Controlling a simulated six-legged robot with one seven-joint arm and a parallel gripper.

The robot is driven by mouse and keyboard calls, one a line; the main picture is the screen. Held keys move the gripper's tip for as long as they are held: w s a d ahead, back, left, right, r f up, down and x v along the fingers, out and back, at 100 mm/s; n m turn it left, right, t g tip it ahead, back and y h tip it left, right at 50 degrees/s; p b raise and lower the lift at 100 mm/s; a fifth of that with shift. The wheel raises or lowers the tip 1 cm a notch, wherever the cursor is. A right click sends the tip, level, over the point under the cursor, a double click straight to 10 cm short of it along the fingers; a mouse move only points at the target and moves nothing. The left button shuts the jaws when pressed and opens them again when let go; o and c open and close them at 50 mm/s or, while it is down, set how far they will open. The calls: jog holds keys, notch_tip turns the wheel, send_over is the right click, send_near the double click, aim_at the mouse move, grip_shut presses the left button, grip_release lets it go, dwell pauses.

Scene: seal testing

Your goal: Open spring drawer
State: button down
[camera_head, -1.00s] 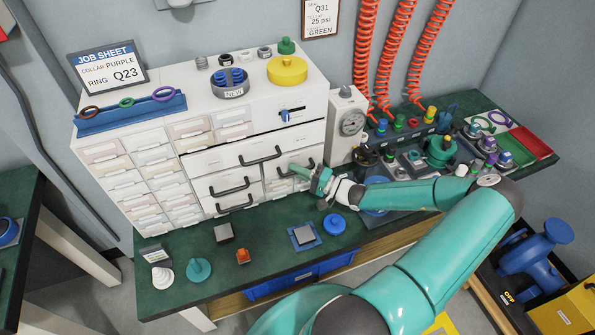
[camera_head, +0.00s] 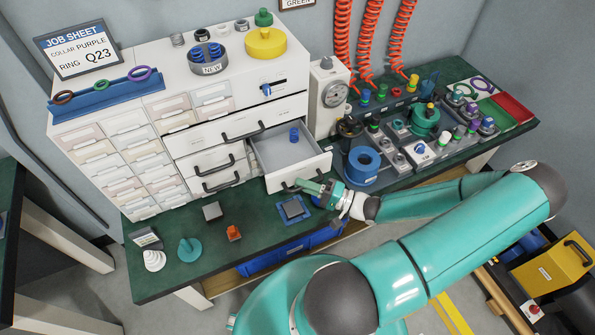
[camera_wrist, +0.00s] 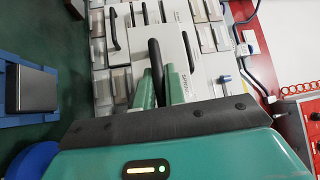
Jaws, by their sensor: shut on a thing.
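The spring drawer (camera_head: 283,149) is pulled out of the white cabinet (camera_head: 200,118), and its grey tray is visible from above. A small blue cylinder (camera_head: 294,135) stands inside it toward the back. My gripper (camera_head: 305,186) is at the front of this drawer, its green fingers shut on the black handle. In the wrist view the fingers (camera_wrist: 157,84) are on both sides of the black handle (camera_wrist: 154,58), by a white drawer front with small print. The fingers hide part of the handle.
Closed drawers with black handles (camera_head: 222,181) lie left of the open one. A blue mat with a grey block (camera_head: 293,208) and an orange piece (camera_head: 234,232) sit on the green bench below.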

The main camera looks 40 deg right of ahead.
jog(key=shift+s+a, duration=0.15)
jog(key=shift+s, duration=0.7)
jog(key=c, duration=1.5)
grip_release()
jog(key=v, duration=1.3)
jog(key=shift+s+d, duration=0.2)
jog(key=shift+s, duration=0.15)
